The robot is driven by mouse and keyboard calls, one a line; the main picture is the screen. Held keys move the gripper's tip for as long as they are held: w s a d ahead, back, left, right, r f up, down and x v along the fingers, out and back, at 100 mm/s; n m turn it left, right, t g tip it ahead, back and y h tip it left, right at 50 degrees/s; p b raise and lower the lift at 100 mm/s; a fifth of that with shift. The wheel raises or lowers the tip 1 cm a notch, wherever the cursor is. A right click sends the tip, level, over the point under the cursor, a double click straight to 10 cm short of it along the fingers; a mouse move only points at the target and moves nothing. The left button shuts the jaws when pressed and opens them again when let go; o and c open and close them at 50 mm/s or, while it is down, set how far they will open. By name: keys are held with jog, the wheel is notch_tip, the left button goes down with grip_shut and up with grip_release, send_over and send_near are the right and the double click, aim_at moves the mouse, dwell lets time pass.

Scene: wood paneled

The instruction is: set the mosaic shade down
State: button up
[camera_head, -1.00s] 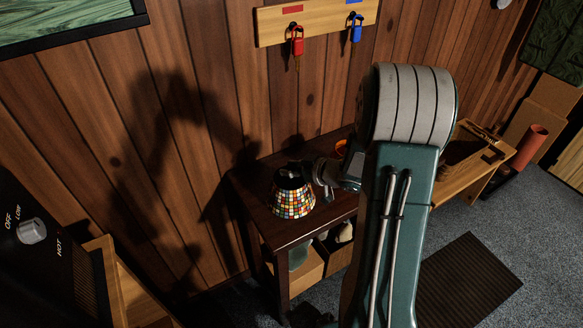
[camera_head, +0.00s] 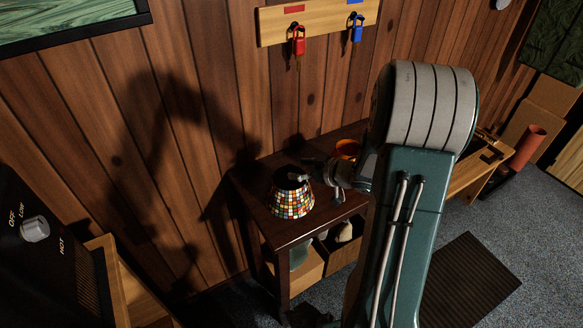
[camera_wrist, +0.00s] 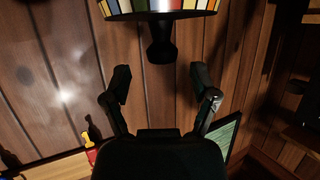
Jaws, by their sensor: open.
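The mosaic shade (camera_head: 291,197), a cone of many coloured squares with a dark top, stands upright on the dark wooden table (camera_head: 286,233). In the wrist view, which looks upside down, the shade's coloured panels (camera_wrist: 130,5) and dark rim show at the top edge, with a dark knob-like stem (camera_wrist: 160,42) sticking out of it. My gripper (camera_wrist: 163,80) is open, its two fingers spread to either side of the stem's line and apart from it. In the head view my gripper (camera_head: 318,176) is beside the shade's top, at its right; its fingertips are hard to make out.
An orange cup (camera_head: 347,149) stands behind my gripper on the table. A heater (camera_head: 45,250) is at the lower left. Boxes sit on the table's lower shelf.

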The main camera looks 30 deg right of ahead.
jog(key=v, duration=0.9)
jog(key=w+a+r+m+h, duration=0.2)
jog(key=w+r+m+h, duration=0.15)
jog(key=r+h, duration=0.75)
jog(key=s+a+r+m+g+y, duration=0.1)
jog(key=s+a+g+y, duration=0.3)
jog(key=s+a, duration=1.3)
jog(key=shift+s+a+r+m+g, duration=0.35)
jog(key=shift+s+m+g, duration=0.35)
jog(key=shift+g, duration=0.4)
